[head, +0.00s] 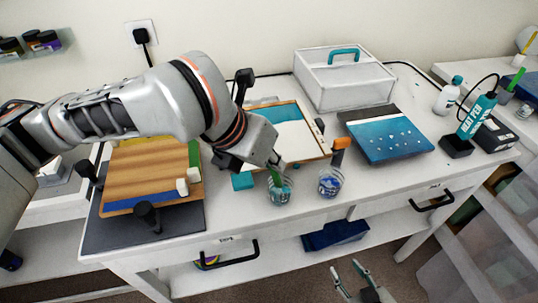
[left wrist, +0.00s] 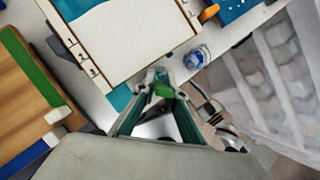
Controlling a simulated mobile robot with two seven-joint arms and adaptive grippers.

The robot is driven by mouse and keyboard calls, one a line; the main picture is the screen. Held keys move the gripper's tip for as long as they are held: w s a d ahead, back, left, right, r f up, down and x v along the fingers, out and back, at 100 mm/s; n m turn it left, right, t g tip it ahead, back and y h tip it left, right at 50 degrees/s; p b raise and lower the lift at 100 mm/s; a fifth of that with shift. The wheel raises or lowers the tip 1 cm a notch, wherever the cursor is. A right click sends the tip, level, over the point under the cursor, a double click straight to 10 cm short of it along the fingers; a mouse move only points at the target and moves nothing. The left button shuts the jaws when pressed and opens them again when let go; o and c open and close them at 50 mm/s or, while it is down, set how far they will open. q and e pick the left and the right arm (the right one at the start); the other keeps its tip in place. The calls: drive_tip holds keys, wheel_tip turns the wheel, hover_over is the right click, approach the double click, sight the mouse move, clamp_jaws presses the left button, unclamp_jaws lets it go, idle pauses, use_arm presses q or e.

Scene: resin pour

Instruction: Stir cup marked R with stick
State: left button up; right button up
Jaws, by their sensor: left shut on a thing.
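My left gripper (head: 274,164) is shut on a green stick (head: 277,179) above a clear cup (head: 279,194) near the table's front edge. The stick's lower end appears inside this cup, which has greenish contents. A second clear cup (head: 330,182) with blue contents stands to its right; it also shows in the left wrist view (left wrist: 197,57). No R mark can be read on either cup. In the left wrist view the green stick (left wrist: 164,90) sits between the fingertips. My right gripper (head: 346,268) is open and empty, low in front of the table.
A framed white and teal panel (head: 300,148) lies behind the cups, with an orange-ended clamp (head: 340,143) at its corner. A striped wooden board (head: 150,160) is at left.

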sight(273, 172)
use_arm(q)
drive_tip(key=shift+w+d+f+b, duration=0.1)
drive_tip(key=shift+d+f+b, duration=0.15)
drive_tip(key=shift+f, duration=0.7)
drive_tip(key=shift+d+f+b, duration=0.1)
drive_tip(key=shift+f+b, duration=0.2)
drive_tip(key=shift+f, duration=0.65)
use_arm(e)
drive_tip(key=shift+s+d+f, duration=0.1)
drive_tip(key=shift+s+f, duration=0.1)
drive_tip(key=shift+f, duration=0.85)
drive_tip(key=shift+w+r, duration=0.1)
drive_tip(key=shift+r, duration=0.15)
